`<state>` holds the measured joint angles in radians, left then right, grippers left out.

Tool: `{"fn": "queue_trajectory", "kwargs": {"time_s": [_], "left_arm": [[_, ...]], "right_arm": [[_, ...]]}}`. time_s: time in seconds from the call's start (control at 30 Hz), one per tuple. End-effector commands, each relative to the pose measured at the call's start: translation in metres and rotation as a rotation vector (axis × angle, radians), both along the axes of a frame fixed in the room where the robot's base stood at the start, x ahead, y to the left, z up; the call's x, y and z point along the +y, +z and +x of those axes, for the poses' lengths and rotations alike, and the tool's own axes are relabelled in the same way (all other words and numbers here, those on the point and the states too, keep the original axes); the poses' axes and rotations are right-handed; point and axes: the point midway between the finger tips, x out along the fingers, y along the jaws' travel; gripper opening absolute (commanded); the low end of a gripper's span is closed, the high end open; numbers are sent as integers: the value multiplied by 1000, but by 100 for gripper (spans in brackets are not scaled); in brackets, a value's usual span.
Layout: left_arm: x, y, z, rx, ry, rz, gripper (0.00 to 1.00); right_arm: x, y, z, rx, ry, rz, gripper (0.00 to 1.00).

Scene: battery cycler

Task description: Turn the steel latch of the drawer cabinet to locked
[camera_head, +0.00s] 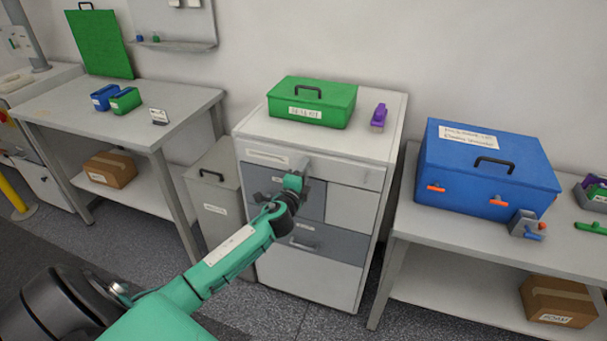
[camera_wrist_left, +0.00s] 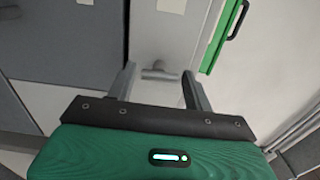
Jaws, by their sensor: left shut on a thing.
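The drawer cabinet (camera_head: 268,136) stands in the middle of the head view, light grey with some darker drawer fronts. My right gripper is in neither view.
A green case (camera_head: 335,108) and a purple object (camera_head: 379,116) sit on the cabinet top. A grey bin (camera_head: 214,185) stands close at its left. A blue case (camera_head: 470,170) rests on the right table. The left table (camera_head: 75,117) stands beyond the bin.

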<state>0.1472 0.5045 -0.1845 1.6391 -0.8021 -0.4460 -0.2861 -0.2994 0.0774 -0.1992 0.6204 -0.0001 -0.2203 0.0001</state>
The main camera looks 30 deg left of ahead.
Motion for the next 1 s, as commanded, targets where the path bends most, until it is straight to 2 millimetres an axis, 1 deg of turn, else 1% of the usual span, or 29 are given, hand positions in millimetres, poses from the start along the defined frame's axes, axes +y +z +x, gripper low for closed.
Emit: {"fn": "queue_trajectory", "kwargs": {"time_s": [0.03, 0.07, 0.1, 0.17, 0.43, 0.57, 0.67, 0.77, 1.0], "left_arm": [[-1, -2, 0, 2, -1, 1, 29], [-1, -2, 0, 2, -1, 1, 54], [-1, -2, 0, 2, -1, 1, 61], [-1, -1, 0, 2, -1, 1, 73], [0, -1, 0, 1, 0, 0, 73], [-2, -1, -6, 0, -1, -1, 73], [-5, -3, -16, 1, -2, -1, 73], [-8, -3, -33, 2, -2, -1, 73], [-19, -4, -77, 2, -2, -1, 73]], "right_arm": [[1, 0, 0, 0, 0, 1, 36], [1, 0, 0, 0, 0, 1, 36], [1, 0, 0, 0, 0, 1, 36], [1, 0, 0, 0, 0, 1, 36], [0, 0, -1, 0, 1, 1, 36], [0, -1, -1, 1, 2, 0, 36], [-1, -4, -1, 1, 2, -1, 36], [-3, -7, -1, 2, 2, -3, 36], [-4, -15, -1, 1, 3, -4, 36]]}}
